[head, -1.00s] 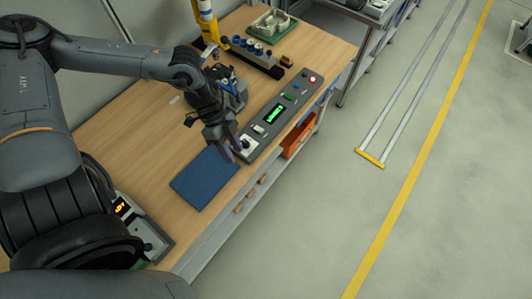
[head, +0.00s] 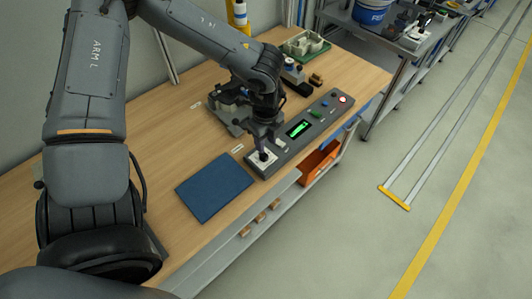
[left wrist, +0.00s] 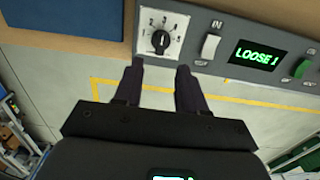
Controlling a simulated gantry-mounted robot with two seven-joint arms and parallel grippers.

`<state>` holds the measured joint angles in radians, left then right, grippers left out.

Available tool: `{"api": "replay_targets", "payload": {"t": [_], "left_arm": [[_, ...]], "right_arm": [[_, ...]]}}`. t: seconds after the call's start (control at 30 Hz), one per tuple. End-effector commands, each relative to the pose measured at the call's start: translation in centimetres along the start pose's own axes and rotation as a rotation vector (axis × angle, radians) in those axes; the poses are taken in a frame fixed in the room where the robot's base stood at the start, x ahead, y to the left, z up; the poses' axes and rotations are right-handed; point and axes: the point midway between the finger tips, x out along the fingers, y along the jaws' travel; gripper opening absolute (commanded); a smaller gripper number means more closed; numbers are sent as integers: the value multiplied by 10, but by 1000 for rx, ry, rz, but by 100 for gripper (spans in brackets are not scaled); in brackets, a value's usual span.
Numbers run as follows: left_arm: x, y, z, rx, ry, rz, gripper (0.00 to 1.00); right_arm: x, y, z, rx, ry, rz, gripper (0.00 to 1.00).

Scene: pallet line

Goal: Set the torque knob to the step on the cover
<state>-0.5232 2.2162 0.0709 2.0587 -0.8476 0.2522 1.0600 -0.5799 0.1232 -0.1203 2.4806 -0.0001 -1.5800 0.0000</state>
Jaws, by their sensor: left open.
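The black torque knob (left wrist: 160,41) sits on a white numbered dial plate (left wrist: 175,24) at the left end of a grey control panel (left wrist: 228,24). I cannot read its pointer surely. My left gripper (left wrist: 160,67) is open and empty; its two dark fingertips lie just below the knob in the left wrist view, apart from it. In the head view my left gripper (head: 263,149) points down over the dial plate (head: 261,160) and partly hides it. The green display (left wrist: 258,54) reads "LOOSE 1". I cannot make out a step marking on any cover. My right gripper is not in view.
A blue mat (head: 214,187) lies left of the panel. A dark grey fixture (head: 228,108) stands behind the arm. A rocker switch (left wrist: 210,46) sits between knob and display. An orange bin (head: 318,162) is below the bench edge. Bare wood (head: 150,150) lies to the left.

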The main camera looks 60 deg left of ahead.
Motion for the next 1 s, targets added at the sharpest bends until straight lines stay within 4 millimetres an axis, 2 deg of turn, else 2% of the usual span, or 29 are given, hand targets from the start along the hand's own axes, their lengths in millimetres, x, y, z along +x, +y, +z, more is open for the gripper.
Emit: {"api": "replay_targets", "payload": {"t": [0.03,0.2,0.4,0.83,1.0], "left_arm": [[11,1,1,-1,-2,4,40],[37,1,0,-1,-1,4,40],[56,0,0,-1,-1,1,40],[62,0,0,-1,0,-1,40],[62,0,0,-1,1,0,16]], "right_arm": [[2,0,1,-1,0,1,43],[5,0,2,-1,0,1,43],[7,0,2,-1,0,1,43],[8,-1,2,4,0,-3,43],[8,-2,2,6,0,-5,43]]}}
